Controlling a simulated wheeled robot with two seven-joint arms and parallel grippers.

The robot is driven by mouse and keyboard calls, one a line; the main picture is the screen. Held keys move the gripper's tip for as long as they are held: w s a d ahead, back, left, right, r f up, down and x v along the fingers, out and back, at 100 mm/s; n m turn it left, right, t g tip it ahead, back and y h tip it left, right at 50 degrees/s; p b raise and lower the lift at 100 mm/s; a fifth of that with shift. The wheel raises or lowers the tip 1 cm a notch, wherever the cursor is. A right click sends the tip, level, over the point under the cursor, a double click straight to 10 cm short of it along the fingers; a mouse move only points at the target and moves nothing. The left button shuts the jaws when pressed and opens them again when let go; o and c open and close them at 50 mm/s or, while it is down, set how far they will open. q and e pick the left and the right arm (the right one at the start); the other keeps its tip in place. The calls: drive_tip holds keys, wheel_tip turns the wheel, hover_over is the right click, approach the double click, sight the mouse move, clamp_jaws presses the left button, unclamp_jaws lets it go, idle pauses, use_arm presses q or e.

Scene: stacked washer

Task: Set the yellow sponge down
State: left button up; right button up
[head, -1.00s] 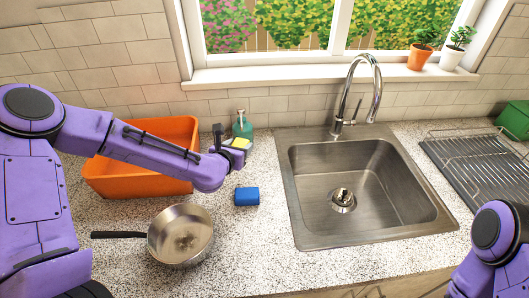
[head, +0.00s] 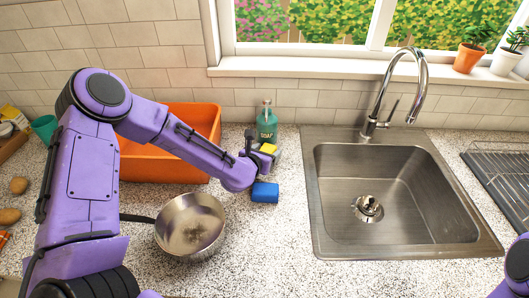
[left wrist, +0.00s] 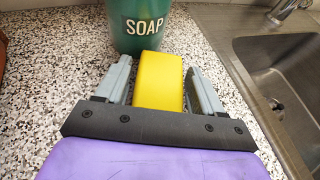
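The yellow sponge (head: 269,149) is on the counter side in front of the green soap bottle (head: 266,122), behind the blue sponge (head: 265,192). In the left wrist view the yellow sponge (left wrist: 160,82) stands between the two grey fingers of my left gripper (left wrist: 160,85). Narrow gaps show on both sides of it, so the gripper is open around it. It appears to rest on the speckled counter, though its underside is hidden. In the head view my left gripper (head: 259,151) partly covers the sponge. My right gripper is out of view; only part of that arm shows.
An orange tub (head: 165,167) stands behind my left arm. A steel pan (head: 190,225) lies in front of it. The sink (head: 400,185) and its faucet (head: 390,90) are to the right. A drying rack (head: 500,175) is at the far right.

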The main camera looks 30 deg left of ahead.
use_arm(q)
drive_tip(key=shift+o, duration=0.6)
drive_tip(key=shift+w+a, duration=0.1)
drive_tip(key=shift+s+r, duration=0.2)
drive_tip(key=shift+r, duration=0.1)
drive_tip(key=b+v, duration=0.1)
drive_tip(key=v, duration=1)
drive_tip(key=shift+s+r, duration=0.15)
drive_tip(key=shift+s, duration=0.15)
